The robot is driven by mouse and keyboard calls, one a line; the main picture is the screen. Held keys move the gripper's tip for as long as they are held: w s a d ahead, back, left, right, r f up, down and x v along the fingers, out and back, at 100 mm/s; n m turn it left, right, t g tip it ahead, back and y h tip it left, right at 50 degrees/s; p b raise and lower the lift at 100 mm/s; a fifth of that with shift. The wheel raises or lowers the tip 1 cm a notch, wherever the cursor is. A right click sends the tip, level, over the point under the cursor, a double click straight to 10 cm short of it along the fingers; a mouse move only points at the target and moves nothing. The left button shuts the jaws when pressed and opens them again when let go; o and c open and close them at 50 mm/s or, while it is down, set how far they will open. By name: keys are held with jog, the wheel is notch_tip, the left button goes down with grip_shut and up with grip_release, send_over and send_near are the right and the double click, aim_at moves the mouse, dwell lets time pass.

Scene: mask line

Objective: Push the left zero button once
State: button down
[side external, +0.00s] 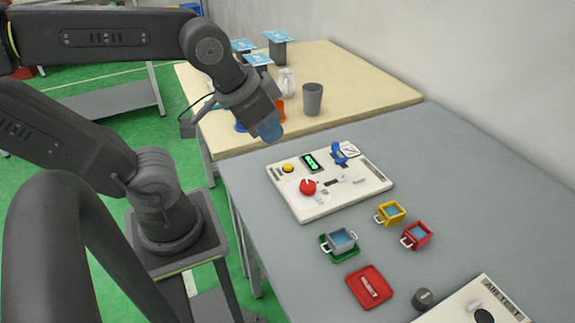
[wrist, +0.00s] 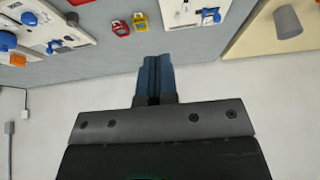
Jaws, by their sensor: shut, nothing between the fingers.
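A white control board (side external: 325,210) lies on the grey table in the side view. On it are a yellow round button (side external: 288,168), a small green display (side external: 310,162), a red knob (side external: 307,187) and a blue part (side external: 339,153). No label reading zero is legible, so I cannot tell which control is the left zero button. My gripper (side external: 269,128) is shut and empty, raised in the air above the far left of the board and apart from it. In the wrist view the blue fingers (wrist: 154,78) are together, with nothing between them.
Another white board (side external: 475,305) lies at the near right. A grey cup (side external: 312,98) stands on the wooden table behind. Bare grey tabletop lies right of the board.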

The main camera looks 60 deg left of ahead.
dwell(0.5)
jog(key=m+t+h, duration=0.3)
jog(key=m+h, duration=0.1)
jog(key=m, duration=1)
send_over(287, 167)
notch_tip(287, 167, down, 12)
jog(key=shift+f, duration=4.35)
jog(key=shift+f, duration=0.1)
